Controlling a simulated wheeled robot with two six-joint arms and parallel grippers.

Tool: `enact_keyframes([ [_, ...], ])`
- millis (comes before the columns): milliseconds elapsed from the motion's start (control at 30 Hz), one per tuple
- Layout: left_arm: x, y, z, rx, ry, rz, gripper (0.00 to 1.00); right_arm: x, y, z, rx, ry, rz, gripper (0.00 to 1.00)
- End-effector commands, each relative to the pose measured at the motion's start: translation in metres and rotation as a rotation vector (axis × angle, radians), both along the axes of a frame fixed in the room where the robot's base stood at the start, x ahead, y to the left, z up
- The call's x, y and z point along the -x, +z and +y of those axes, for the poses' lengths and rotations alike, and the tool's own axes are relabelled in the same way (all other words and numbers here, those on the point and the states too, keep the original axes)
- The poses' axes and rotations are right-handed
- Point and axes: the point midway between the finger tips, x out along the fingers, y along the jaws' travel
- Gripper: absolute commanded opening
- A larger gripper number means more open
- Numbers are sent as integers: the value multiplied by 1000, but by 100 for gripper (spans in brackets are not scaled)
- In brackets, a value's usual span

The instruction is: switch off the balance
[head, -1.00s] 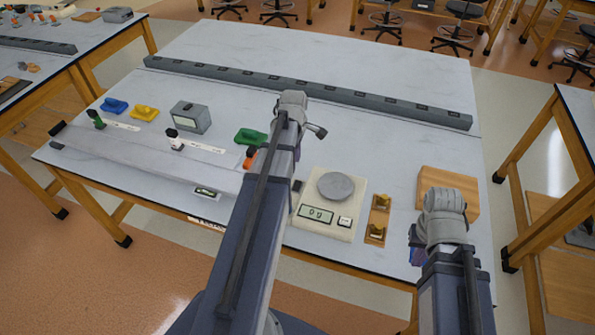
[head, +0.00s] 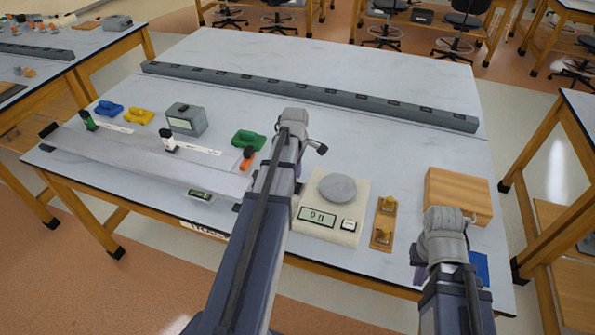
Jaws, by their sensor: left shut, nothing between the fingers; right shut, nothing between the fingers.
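The balance (head: 348,189) is a cream box on the near part of the table, with a round grey pan (head: 338,188) on top. Its front display (head: 317,217) is lit green-grey with dark digits, and a small white button (head: 349,224) sits right of it. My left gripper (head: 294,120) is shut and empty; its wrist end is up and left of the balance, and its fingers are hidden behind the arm. My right gripper (head: 444,222) is shut and empty, right of the balance beside the wooden block, its fingers also hidden.
A grey socket rail (head: 310,92) crosses the table.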

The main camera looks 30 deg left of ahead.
Motion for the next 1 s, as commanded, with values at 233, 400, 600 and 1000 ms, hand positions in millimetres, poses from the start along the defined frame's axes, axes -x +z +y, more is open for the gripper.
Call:
enact_keyframes([
  [233,-5,-42,1,0,0,0,0,0,-42,0,0,-2,0,0],
  [400,-6,-52,1,0,0,0,0,0,-52,0,0,-2,0,0],
  [600,-6,-52,1,0,0,0,0,0,-52,0,0,-3,0,0],
  [1000,-8,-55,2,0,0,0,0,0,-55,0,0,-3,0,0],
])
